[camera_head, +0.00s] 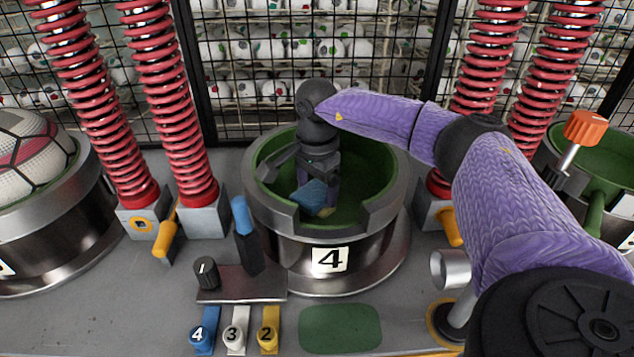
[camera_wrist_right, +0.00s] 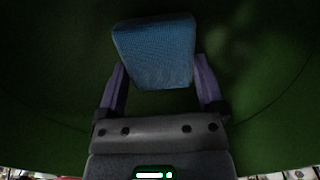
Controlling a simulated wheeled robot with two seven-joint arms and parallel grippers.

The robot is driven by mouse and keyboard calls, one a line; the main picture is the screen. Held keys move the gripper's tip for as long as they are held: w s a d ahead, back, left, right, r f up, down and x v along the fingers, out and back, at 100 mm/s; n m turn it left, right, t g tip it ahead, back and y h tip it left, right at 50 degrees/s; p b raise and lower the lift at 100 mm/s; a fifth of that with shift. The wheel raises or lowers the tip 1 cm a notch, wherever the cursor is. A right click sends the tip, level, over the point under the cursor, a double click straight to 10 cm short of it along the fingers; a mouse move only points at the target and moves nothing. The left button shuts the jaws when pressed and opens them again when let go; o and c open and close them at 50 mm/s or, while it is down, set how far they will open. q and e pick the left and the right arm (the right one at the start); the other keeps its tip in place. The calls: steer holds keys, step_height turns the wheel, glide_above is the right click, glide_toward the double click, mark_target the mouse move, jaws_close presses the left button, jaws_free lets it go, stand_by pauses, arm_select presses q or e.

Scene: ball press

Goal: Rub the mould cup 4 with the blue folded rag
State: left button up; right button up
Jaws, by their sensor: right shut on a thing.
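The mould cup 4 (camera_head: 400,195) is a round metal cup with a green inside and a notch in its front rim, with a white 4 plate on its front. My right gripper (camera_head: 318,190) reaches down inside the cup. It is shut on the blue folded rag (camera_head: 311,196). In the right wrist view the rag (camera_wrist_right: 155,52) sits between the two purple fingers of the gripper (camera_wrist_right: 160,85), over the dark green lining. Whether the rag touches the lining is hard to tell. My left gripper is not in view.
Red springs (camera_head: 170,95) stand on both sides behind the cup. A blue-handled lever (camera_head: 242,215), a black knob (camera_head: 206,272) and numbered tabs (camera_head: 235,330) are in front. A cup with a ball (camera_head: 30,150) is at left. An orange-handled tool (camera_head: 585,128) stands at right.

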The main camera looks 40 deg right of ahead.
mark_target(339, 204)
steer(key=shift+f, duration=0.5)
steer(key=shift+s+d+p, duration=0.35)
steer(key=shift+s+d, duration=0.95)
steer(key=shift+d, duration=0.25)
steer(key=shift+w+a+f, duration=0.2)
steer(key=shift+w+a, duration=1)
steer(key=shift+a, duration=0.3)
